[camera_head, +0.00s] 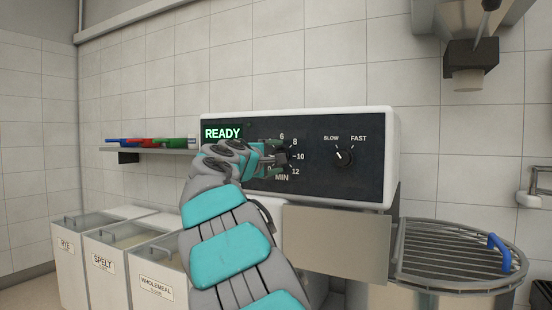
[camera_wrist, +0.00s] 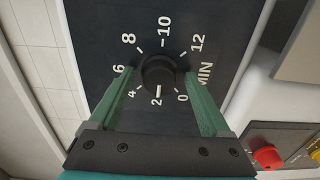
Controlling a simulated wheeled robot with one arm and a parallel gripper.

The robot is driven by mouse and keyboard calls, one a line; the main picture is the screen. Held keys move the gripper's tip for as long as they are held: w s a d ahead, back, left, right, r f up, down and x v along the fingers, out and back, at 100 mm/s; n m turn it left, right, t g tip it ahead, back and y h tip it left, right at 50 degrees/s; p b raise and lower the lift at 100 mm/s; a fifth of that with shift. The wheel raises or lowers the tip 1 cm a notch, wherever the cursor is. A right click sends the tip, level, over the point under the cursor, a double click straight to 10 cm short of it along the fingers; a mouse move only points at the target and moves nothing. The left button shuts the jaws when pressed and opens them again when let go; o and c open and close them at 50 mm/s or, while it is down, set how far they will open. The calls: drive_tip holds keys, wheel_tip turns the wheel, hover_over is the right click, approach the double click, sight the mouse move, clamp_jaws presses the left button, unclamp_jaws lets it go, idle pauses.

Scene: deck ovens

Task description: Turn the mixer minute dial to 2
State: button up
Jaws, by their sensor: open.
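The mixer minute dial (camera_wrist: 158,72) is a round black knob on the dark panel, ringed by white numbers from 0 to 12. A white line at its edge lies toward the 2; I cannot fully tell the knob's pointer from the scale tick there. My gripper (camera_wrist: 160,76) is open, with its green fingers either side of the dial and gaps showing between fingers and knob. In the head view my gripper (camera_head: 281,158) is at the panel and hides the dial and the low numbers. The mixer display (camera_head: 222,133) reads READY.
A speed knob (camera_head: 344,156) marked SLOW and FAST sits right of the dial. A wire bowl guard (camera_head: 455,250) with a blue handle is at lower right. Flour bins (camera_head: 120,265) stand at left below a shelf (camera_head: 150,151). The wrist view shows a red knob (camera_wrist: 267,157) at lower right.

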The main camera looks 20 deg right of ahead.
drive_tip(key=b+v, duration=0.1)
drive_tip(key=v, duration=0.6)
drive_tip(key=shift+s+a, duration=0.25)
drive_tip(key=shift+a, duration=0.05)
